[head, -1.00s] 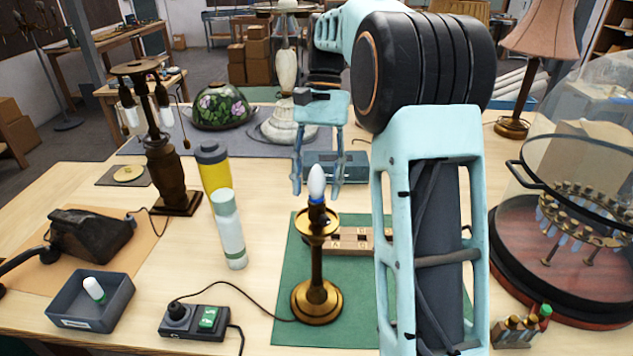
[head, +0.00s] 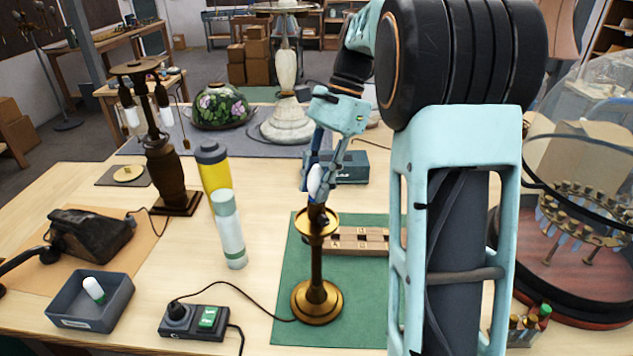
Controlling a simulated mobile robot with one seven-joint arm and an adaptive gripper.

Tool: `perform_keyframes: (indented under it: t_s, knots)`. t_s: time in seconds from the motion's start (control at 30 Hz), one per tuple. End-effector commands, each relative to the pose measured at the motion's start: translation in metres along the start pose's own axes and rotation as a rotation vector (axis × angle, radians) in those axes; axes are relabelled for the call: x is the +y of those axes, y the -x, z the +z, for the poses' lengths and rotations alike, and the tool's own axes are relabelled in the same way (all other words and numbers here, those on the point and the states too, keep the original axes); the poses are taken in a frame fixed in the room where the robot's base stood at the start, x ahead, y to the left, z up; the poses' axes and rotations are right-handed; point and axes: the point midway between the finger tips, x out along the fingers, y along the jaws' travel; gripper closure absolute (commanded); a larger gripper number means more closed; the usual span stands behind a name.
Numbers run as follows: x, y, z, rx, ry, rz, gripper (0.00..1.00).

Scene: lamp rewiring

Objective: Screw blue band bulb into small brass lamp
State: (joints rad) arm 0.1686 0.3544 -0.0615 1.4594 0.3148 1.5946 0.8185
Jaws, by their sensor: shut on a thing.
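The small brass lamp (head: 316,265) stands upright on the green mat. The bulb (head: 315,181), white and candle-shaped, sits upright at the lamp's top socket. Its blue band, at the base, is largely hidden now. My gripper (head: 315,186) comes down from the upper right, tilted, and is shut on the bulb, with its fingers on either side of the glass. How deep the bulb's base is in the socket cannot be told.
A wooden block with lettered slots (head: 355,240) lies behind the lamp. A switch box (head: 195,321) with a cord is at front left. A grey tray (head: 90,303) holds another white bulb.

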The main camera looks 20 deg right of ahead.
Motion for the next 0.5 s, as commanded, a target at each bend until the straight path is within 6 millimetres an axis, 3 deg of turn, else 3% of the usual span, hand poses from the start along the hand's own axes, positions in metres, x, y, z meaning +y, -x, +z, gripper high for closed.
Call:
perform_keyframes:
  t_s: [0.5]
  knots:
    - [0.0005,0.0,0.0007,0.001,-0.143,-0.06,1.0]
